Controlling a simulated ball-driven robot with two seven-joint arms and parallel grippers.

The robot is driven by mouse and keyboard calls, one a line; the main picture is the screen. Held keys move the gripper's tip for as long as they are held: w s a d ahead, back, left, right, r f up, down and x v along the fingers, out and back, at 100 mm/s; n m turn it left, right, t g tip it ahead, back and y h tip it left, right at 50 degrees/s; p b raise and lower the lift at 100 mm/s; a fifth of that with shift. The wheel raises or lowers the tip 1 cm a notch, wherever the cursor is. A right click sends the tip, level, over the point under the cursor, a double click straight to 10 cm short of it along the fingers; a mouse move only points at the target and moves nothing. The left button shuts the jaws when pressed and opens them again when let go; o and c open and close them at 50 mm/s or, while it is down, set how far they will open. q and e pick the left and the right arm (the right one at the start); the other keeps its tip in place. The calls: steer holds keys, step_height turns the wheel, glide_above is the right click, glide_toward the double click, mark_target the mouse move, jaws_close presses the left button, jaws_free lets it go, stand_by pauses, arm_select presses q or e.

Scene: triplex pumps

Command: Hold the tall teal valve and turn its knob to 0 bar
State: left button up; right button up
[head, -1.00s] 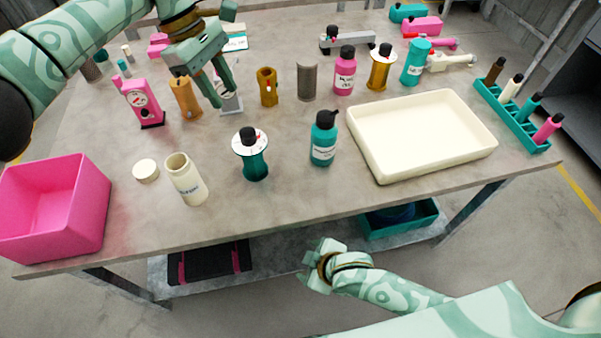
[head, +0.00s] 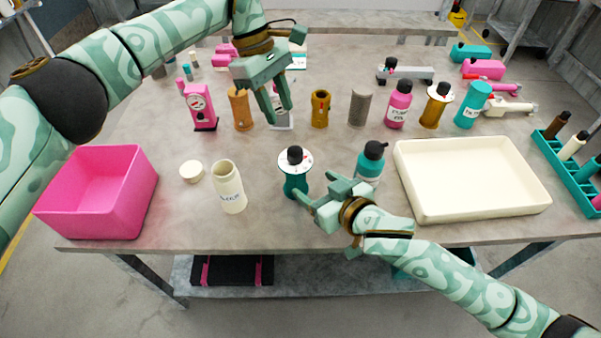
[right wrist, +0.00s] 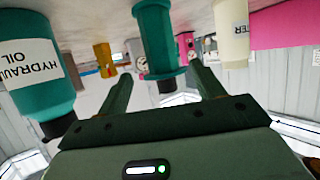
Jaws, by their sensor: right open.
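The teal valve (head: 296,182) stands upright on the table, with a white dial (head: 287,163) and a black knob (head: 295,154) on top. My right gripper (head: 314,188) is open just in front and to the right of its body. In the right wrist view, which is upside down, the valve (right wrist: 155,35) appears between the two spread fingers of the gripper (right wrist: 162,72); whether they touch it I cannot tell. The dial's reading is too small to make out. My left gripper (head: 279,110) is open and empty, fingers down, above the table behind the valve.
A teal hydraulic oil bottle (head: 370,165) stands right of the valve, close to my right gripper. A cream bottle (head: 229,188) and pink bin (head: 120,211) are to the left, a cream tray (head: 480,214) to the right. Bronze cylinders and pink parts stand behind.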

mark_target(302, 176)
steer(key=x, duration=0.9)
